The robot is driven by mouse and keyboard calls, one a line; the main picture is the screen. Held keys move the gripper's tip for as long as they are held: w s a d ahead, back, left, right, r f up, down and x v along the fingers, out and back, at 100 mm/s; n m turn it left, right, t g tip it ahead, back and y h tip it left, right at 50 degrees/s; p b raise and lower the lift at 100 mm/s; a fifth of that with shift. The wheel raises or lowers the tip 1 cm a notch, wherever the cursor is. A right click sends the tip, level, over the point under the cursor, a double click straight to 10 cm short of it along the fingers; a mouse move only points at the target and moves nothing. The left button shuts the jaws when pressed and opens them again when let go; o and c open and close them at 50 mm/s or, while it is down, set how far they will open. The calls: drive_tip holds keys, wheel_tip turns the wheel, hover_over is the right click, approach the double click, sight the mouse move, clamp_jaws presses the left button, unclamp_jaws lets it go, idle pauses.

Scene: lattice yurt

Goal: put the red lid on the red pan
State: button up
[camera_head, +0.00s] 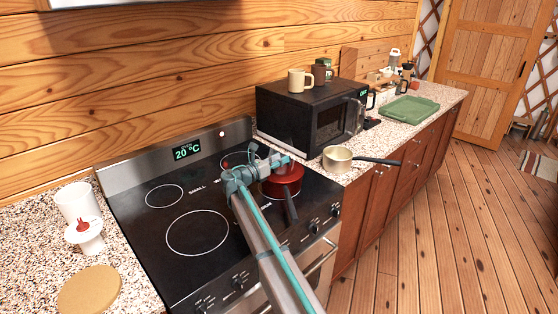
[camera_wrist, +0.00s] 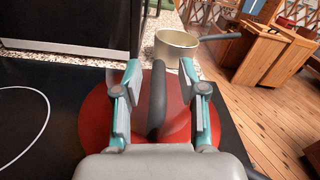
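The red pan (camera_head: 286,187) is on the black glass stove at its right rear, with its dark handle toward the stove's front. In the wrist view a round red surface, seemingly the red lid (camera_wrist: 96,126), fills the lower middle and carries a raised dark bar handle. My gripper (camera_head: 275,163) is at the pan from the left. In the wrist view my gripper's fingers (camera_wrist: 158,92) stand apart on both sides of the dark bar, with gaps showing. I cannot tell whether the lid touches the pan's rim; the lid hides the pan there.
A cream saucepan (camera_head: 338,159) with a dark handle stands on the counter just right of the stove. A black microwave (camera_head: 300,119) with mugs on top is behind it. A white canister (camera_head: 76,202) and a round board (camera_head: 89,290) are at left. The left burners are clear.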

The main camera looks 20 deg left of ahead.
drive_tip(key=shift+r, duration=0.1)
drive_tip(key=shift+r, duration=0.3)
drive_tip(key=shift+s+r, duration=0.15)
drive_tip(key=shift+r, duration=0.05)
drive_tip(key=b+v, duration=0.3)
drive_tip(key=v, duration=0.8)
drive_tip(key=shift+s+a, duration=0.2)
drive_tip(key=shift+s, duration=0.1)
